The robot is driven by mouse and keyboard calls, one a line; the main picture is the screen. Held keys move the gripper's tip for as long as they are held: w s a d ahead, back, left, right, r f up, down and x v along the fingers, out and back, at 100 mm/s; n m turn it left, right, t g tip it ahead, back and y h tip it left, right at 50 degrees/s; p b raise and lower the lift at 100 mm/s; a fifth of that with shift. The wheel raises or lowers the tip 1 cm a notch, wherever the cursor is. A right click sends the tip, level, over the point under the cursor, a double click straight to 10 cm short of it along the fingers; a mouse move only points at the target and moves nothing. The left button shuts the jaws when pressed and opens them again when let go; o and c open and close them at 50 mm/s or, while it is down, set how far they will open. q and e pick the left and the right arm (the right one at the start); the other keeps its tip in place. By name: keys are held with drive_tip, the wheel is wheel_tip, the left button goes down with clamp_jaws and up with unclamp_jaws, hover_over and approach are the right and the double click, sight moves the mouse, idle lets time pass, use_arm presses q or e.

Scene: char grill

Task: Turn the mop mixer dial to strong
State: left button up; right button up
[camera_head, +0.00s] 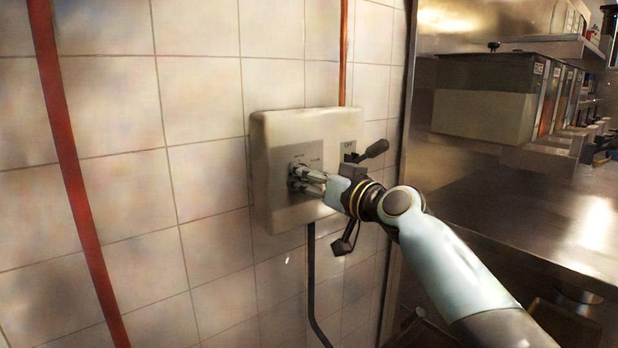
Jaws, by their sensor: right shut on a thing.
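The mop mixer is a pale box (283,125) fixed to the tiled wall, in the middle of the head view. Its dial (297,169) sits on a grey plate on the box's front, mostly hidden by my fingers. Small lettering above the dial is too blurred to read. My right gripper (304,178) reaches in from the right and is shut on the dial. My left gripper is not in view.
A red pipe (64,150) runs down the wall at left, and a thin one (343,50) rises above the box. A black hose (311,280) hangs below. At right are a steel counter (510,215) and a shelf with bins (485,105).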

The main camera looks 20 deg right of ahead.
drive_tip(key=m+p, duration=0.1)
drive_tip(key=m, duration=0.6)
drive_tip(key=m+p, duration=0.2)
drive_tip(key=m, duration=0.5)
drive_tip(key=m+p, duration=0.2)
drive_tip(key=m, duration=0.5)
drive_tip(key=shift+d+f, duration=0.1)
drive_tip(key=shift+f, duration=0.3)
drive_tip(key=shift+m, duration=0.4)
drive_tip(key=o, duration=1.1)
drive_tip(key=v, duration=1.2)
drive_tip(key=shift+r, duration=0.1)
